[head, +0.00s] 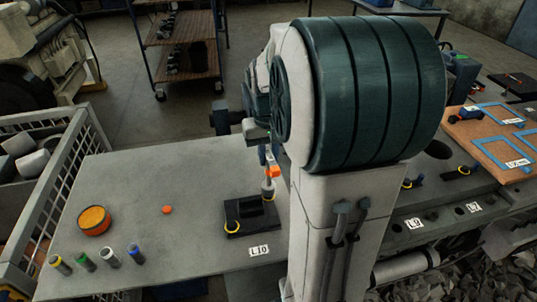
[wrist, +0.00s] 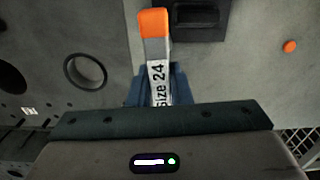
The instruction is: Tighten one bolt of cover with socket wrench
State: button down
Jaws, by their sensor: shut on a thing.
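My gripper (head: 264,152) is shut on the socket wrench (head: 273,172), which has an orange end and hangs over the table near a dark block. In the wrist view the wrench (wrist: 156,60) stands between the blue jaws, its orange end (wrist: 154,22) pointing up the picture and its handle marked "Size 24". Its lower end hides part of the dark block (head: 256,221); I cannot tell whether they touch. On the engine deck at right, small bolt-like parts with yellow rings (head: 407,184) show by labels. I cannot make out which part is the cover; my arm hides much.
The dark block with yellow rings sits by label L10 (head: 259,250). Several colour-topped cylinders (head: 110,256), an orange tin (head: 94,220) and an orange disc (head: 167,209) stand on the grey table (head: 190,180). A mesh crate (head: 60,180) borders it on the left.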

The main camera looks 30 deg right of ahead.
jog(key=shift+f, duration=0.1)
jog(key=shift+f+b, duration=0.65)
jog(key=shift+f, duration=0.05)
jog(key=m, duration=0.4)
jog(key=shift+r+p, duration=0.1)
jog(key=shift+p, duration=0.3)
jog(key=m, duration=0.4)
jog(key=shift+n, duration=0.3)
jog(key=c, duration=1.9)
grip_release()
jog(key=shift+c, duration=0.2)
grip_shut()
jog(key=shift+r+p, duration=0.1)
jog(key=shift+p, duration=0.2)
